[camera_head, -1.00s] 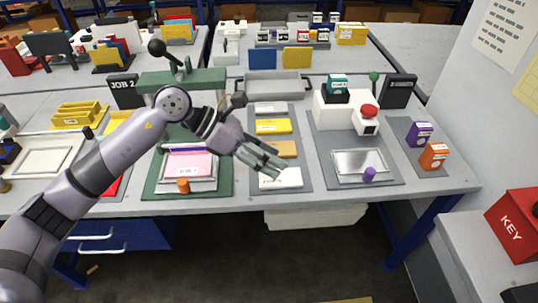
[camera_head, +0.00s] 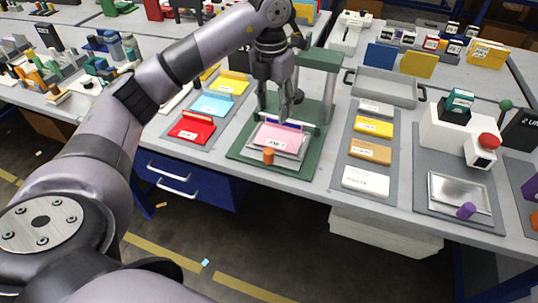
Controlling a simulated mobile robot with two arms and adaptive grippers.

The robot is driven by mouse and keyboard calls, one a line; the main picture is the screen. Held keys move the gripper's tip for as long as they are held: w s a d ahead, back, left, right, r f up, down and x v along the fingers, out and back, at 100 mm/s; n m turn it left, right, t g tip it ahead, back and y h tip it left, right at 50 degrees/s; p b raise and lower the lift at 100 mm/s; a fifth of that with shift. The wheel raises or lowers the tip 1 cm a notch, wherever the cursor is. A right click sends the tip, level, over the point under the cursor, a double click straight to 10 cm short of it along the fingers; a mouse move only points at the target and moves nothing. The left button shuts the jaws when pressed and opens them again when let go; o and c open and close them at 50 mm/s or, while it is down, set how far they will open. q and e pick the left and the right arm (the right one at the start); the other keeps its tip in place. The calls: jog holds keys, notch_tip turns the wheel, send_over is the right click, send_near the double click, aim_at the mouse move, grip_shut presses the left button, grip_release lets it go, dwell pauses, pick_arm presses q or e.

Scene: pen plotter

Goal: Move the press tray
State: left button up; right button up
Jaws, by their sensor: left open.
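The press tray (camera_head: 254,146) is a light tray on the green press base (camera_head: 239,160), with a pink labelled sheet (camera_head: 276,139) on it. An orange knob (camera_head: 268,157) stands at its front edge. My left gripper (camera_head: 287,112) points down over the back part of the tray, inside the press frame (camera_head: 318,60). Its fingers are open with nothing seen between them. I cannot tell whether the fingertips touch the tray or its blue back strip. My arm hides part of the press. My right gripper is out of view.
Red (camera_head: 192,128), blue and yellow folders lie left of the press. A grey mat with several card stacks (camera_head: 374,126) lies to its right. Further right is a white device with a red button (camera_head: 489,141) and a metal plate with a purple knob (camera_head: 466,210).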

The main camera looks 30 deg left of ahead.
aim_at(268, 150)
pick_arm(q)
jog(key=shift+n, duration=0.4)
jog(key=f, duration=0.5)
jog(key=f+p, duration=0.1)
jog(key=f, duration=0.5)
jog(key=a+f, duration=0.1)
jog(key=f, duration=0.5)
jog(key=shift+s+a, duration=0.1)
jog(key=shift+c, duration=0.3)
grip_shut()
